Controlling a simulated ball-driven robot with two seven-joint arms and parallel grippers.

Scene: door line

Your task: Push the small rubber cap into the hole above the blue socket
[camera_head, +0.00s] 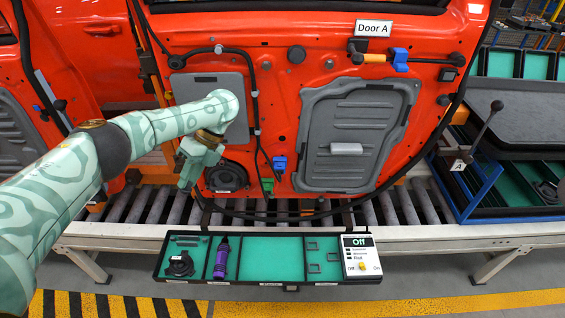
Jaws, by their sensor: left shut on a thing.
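My left gripper (186,182) hangs in front of the orange door (260,90), its fingers pointing down, left of the round black speaker (226,177). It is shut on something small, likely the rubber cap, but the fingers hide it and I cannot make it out. The blue socket (280,163) sits on the lower middle of the door, to the right of the gripper and well apart from it. A small dark spot on the panel just above the socket may be the hole. My right gripper is not in view.
A green connector (267,186) hangs by the blue socket. A black cable (256,100) runs down the door. A parts tray (236,287) with a purple-handled tool (221,258) and a switch box (361,257) stand in front of the roller conveyor (400,207). A lever (481,132) stands at right.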

